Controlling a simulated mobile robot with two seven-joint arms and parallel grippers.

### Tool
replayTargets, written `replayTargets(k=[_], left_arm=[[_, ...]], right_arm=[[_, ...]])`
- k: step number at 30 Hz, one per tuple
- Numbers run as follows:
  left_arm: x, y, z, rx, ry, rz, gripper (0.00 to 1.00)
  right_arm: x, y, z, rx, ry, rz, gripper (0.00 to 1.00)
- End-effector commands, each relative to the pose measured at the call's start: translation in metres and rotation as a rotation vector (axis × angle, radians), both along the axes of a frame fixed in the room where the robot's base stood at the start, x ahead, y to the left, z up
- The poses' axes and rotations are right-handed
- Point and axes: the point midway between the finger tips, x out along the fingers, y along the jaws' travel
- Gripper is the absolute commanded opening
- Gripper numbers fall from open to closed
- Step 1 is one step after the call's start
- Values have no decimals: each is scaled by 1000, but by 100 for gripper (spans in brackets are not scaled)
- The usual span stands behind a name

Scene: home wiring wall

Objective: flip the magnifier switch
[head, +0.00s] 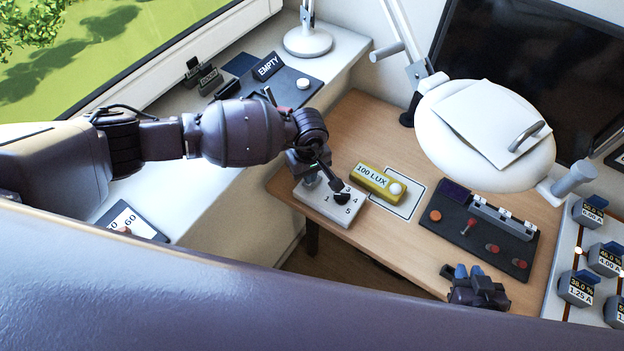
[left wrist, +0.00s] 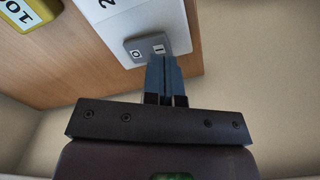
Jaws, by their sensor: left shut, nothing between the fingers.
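A white box (head: 318,208) with a black knob and printed numbers sits at the desk's left front corner. In the left wrist view the white box (left wrist: 120,18) carries a grey rocker switch (left wrist: 147,48) marked O and I. My left gripper (head: 336,186) is over this box in the head view. In the left wrist view its blue fingers (left wrist: 165,62) are shut and empty, with the tips at the I side of the rocker; I cannot tell whether they touch. In the head view my arm hides the rocker. My right gripper (head: 470,280) is low at the desk's front edge.
A yellow "100 LUX" meter (head: 372,183) lies right of the box. A dark switch panel (head: 462,232) sits further right. A large white oval lamp head (head: 450,108) hangs over the desk. A sill (head: 230,170) with dark trays runs along the left.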

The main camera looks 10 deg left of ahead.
Motion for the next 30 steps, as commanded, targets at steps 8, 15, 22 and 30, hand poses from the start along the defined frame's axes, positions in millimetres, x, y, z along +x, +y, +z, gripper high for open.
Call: replayTargets(k=[8,15,22,30], left_arm=[[0,0,0,0,0,0,0],[0,0,0,0,0,0,0],[0,0,-1,0,0,0,0],[0,0,-4,0,0,0,0]], right_arm=[[1,0,1,0,-3,0,22],[-4,-1,-4,0,11,-2,22],[-10,-2,-10,-1,25,-6,22],[-8,-1,-11,0,20,-4,22]])
